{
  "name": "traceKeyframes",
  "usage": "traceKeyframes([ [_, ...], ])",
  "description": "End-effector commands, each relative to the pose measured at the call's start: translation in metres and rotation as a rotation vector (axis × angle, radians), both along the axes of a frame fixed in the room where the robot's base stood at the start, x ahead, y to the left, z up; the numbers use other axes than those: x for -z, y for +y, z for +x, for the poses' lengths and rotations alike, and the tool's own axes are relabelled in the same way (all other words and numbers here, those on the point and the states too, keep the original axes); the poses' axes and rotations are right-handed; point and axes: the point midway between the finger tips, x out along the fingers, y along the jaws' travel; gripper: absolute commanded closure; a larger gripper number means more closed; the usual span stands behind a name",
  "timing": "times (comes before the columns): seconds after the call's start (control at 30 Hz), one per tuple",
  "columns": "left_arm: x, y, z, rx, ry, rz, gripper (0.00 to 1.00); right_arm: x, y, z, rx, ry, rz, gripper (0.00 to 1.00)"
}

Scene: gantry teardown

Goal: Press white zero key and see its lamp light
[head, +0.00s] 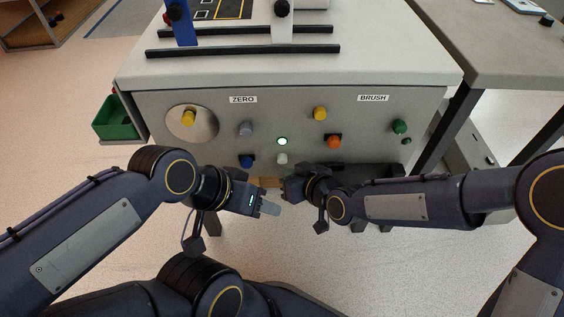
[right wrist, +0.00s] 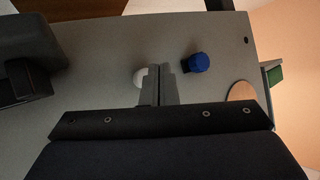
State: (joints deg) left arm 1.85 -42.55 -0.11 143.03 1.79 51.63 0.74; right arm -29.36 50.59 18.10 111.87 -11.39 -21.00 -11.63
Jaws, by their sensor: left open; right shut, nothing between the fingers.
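The "ZERO" label (head: 243,99) is higher up to the left. My right gripper (head: 287,184) is just below the white key in the head view. In the right wrist view its shut, empty fingers (right wrist: 166,84) partly cover the white key (right wrist: 139,76); I cannot tell whether they touch it. My left gripper (head: 269,208) is open, below the panel and left of the right gripper.
A blue knob (head: 247,161) is left of the white key and also shows in the right wrist view (right wrist: 198,62). Grey (head: 245,129), yellow (head: 320,113), orange (head: 334,141) and green (head: 400,126) knobs are around it. A green bin (head: 117,117) hangs at the left side.

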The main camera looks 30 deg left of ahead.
Motion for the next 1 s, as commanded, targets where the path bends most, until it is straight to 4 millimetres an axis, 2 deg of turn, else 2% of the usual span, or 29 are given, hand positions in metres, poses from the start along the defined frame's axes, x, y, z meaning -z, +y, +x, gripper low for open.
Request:
traceKeyframes([
  [0.37, 0.002, 0.0, 0.0, 0.0, 0.0, 0.0, 0.52, 0.0, -0.002, -0.004, 0.0, -0.001, 0.0, 1.0],
  [1.0, 0.02, 0.0, 0.0, 0.0, 0.0, 0.0, 0.52, 0.0, -0.032, -0.052, 0.001, -0.001, 0.0, 1.0],
])
